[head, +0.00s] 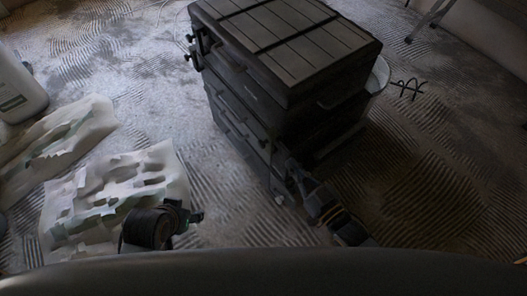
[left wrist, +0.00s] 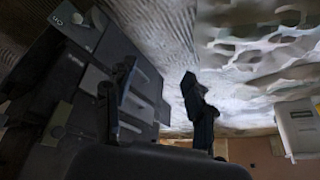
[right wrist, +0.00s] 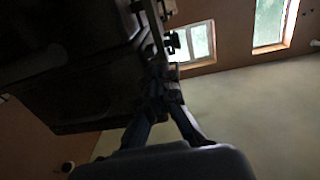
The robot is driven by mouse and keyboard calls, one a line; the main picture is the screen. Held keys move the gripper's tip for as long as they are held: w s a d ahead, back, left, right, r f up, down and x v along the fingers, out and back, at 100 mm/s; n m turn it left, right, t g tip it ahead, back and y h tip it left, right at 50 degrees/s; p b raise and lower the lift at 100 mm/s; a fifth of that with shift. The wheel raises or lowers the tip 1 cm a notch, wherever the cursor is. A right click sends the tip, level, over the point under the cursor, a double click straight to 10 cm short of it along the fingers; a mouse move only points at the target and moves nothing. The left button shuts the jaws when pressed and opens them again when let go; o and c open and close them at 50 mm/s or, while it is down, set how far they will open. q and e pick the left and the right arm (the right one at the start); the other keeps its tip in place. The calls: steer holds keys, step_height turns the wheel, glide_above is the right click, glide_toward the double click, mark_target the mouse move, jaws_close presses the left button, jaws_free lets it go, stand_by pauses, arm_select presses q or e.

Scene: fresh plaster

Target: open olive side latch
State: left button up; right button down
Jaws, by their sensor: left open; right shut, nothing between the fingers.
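A dark stacked tool chest (head: 290,45) with a ribbed lid stands on the floor in the head view. Small dark latch-like parts (head: 193,48) stick out at its upper left side. My right gripper (head: 288,165) is at the chest's near lower corner. In the right wrist view its fingers (right wrist: 160,75) meet, shut and empty, close to the chest's edge and a small protruding part (right wrist: 173,42). My left gripper (head: 198,217) is open and empty, left of the chest and apart from it.
Crumpled pale sheets (head: 120,190) lie on the floor at the left, near a white container (head: 18,88). A clear rounded rim (head: 380,75) shows behind the chest. Thin dark legs (head: 425,22) stand at upper right. The ridged floor right of the chest is mostly clear.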

mark_target(264, 146)
arm_select(q)
steer(key=v, duration=0.1)
steer(key=b+v, duration=0.1)
steer(key=v, duration=0.1)
steer(key=shift+w+a+r+b, duration=0.2)
steer(key=shift+r+b, duration=0.1)
steer(key=shift+r, duration=0.15)
arm_select(e)
steer(key=shift+t+y, duration=0.5)
steer(key=shift+y, duration=0.4)
steer(key=r, duration=0.1)
steer(key=s+a+r, duration=0.1)
steer(key=r, duration=0.1)
steer(key=a+r, duration=0.1)
steer(key=shift+s+a+r, duration=0.15)
steer(key=shift+a+r, duration=0.05)
steer(key=shift+r, duration=0.05)
